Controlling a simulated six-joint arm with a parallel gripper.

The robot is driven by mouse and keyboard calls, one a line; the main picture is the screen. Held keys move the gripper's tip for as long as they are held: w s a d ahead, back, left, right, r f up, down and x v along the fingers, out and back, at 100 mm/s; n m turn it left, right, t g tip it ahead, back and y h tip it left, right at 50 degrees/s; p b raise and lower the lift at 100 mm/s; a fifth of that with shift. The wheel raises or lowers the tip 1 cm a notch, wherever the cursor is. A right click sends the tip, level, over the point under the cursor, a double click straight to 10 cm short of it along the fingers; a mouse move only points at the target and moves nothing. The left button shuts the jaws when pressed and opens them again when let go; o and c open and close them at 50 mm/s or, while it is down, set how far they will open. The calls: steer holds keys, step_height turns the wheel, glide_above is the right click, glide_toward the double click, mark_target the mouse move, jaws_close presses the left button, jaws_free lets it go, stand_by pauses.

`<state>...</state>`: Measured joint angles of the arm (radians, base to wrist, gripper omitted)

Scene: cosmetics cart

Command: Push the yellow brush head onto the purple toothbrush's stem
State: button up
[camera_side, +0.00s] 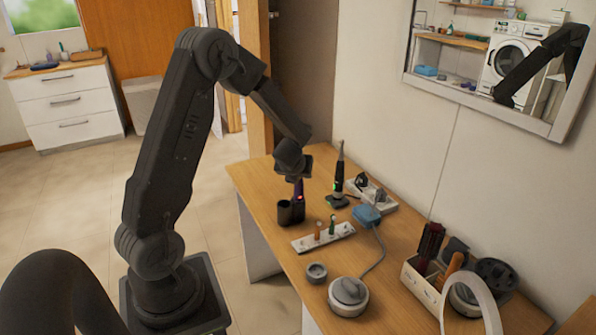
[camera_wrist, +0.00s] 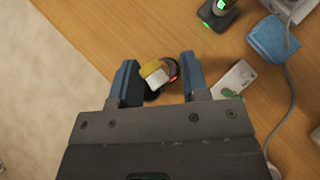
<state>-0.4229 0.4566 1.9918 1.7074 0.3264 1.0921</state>
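In the wrist view, the yellow brush head (camera_wrist: 154,68), with pale bristles, lies between the two fingers of my gripper (camera_wrist: 160,82). A gap shows on the right side, so the fingers look open around it. The purple toothbrush (camera_side: 299,190) stands upright in a dark holder (camera_side: 298,210) in the side view, directly below my gripper (camera_side: 294,178). A red light shows on it. In the side view my gripper hides the top of the stem and the yellow head. The head appears over the toothbrush; how far it sits on the stem cannot be seen.
A dark cup (camera_side: 284,213) stands beside the holder. Another toothbrush (camera_side: 340,170) stands behind to the right, near a blue block (camera_side: 366,215). A round grey device (camera_side: 348,294) stands at the front.

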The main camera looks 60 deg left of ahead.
steer(key=v, duration=1.3)
steer(key=shift+s+d+r, duration=0.15)
steer(key=shift+d+r, duration=0.05)
steer(key=shift+r, duration=0.15)
